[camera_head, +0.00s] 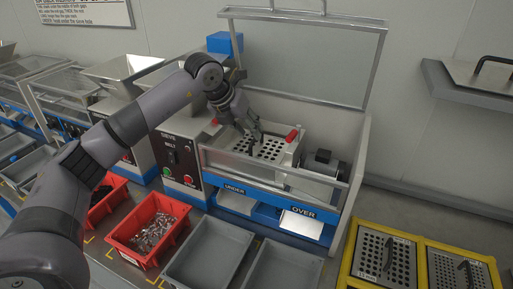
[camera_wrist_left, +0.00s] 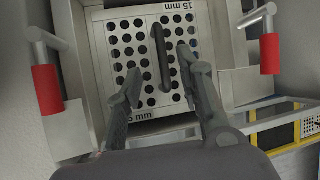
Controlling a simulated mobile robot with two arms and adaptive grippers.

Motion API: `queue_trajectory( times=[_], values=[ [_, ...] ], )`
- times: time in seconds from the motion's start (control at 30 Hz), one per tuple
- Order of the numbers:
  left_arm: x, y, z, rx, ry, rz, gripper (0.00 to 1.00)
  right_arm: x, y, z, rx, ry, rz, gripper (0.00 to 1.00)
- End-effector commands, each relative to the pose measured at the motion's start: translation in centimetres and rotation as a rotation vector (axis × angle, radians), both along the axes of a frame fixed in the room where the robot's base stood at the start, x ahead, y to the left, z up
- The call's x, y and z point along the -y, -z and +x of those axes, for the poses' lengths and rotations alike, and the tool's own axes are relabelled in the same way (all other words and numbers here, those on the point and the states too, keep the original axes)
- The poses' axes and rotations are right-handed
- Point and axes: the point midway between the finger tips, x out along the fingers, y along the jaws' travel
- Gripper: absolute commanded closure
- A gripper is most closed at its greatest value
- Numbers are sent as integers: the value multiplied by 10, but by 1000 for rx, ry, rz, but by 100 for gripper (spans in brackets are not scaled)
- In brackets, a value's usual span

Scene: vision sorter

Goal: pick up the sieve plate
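The sieve plate (camera_head: 271,148) is a metal plate with rows of round holes, seated inside the sieve machine. In the left wrist view the plate (camera_wrist_left: 131,48) is marked "15 mm" and has a dark upright handle (camera_wrist_left: 161,58) across its middle. My left gripper (camera_head: 254,137) is over the plate. In the left wrist view its two fingers (camera_wrist_left: 160,85) are apart, one on each side of the handle's lower end, with nothing between them clearly gripped. Whether the fingertips are level with the handle I cannot tell. My right gripper does not show.
Red-handled clamps (camera_wrist_left: 47,90) stand either side of the plate. The machine's clear lid (camera_head: 305,60) is raised behind. A red bin (camera_head: 150,232) with small parts and grey trays (camera_head: 208,255) lie in front. A yellow rack (camera_head: 425,245) holds other sieve plates at right.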

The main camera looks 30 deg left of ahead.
Motion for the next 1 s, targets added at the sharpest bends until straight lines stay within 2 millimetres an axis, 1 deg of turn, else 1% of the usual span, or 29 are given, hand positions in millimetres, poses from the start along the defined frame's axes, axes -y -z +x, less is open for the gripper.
queue_trajectory(
  times=[0.07, 0.17, 0.3, 0.43, 0.53, 0.7, 0.77, 1.0],
  values=[
    [1, 3, 2, 0, 0, 0, 66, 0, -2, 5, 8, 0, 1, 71],
    [4, 10, 8, -2, -1, 0, 66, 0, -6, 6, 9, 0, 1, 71],
    [11, 26, 20, -2, -1, 0, 66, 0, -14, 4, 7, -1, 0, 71],
    [12, 40, 28, -1, -1, -1, 66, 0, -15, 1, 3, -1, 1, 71],
    [12, 44, 30, 1, -2, 0, 66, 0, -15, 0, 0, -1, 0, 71],
    [13, 44, 30, 1, -1, 1, 66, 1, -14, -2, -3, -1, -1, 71],
    [13, 44, 30, 1, -1, 1, 68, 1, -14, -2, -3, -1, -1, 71],
    [13, 44, 29, 1, -1, 1, 84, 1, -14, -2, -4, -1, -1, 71]
  ],
)
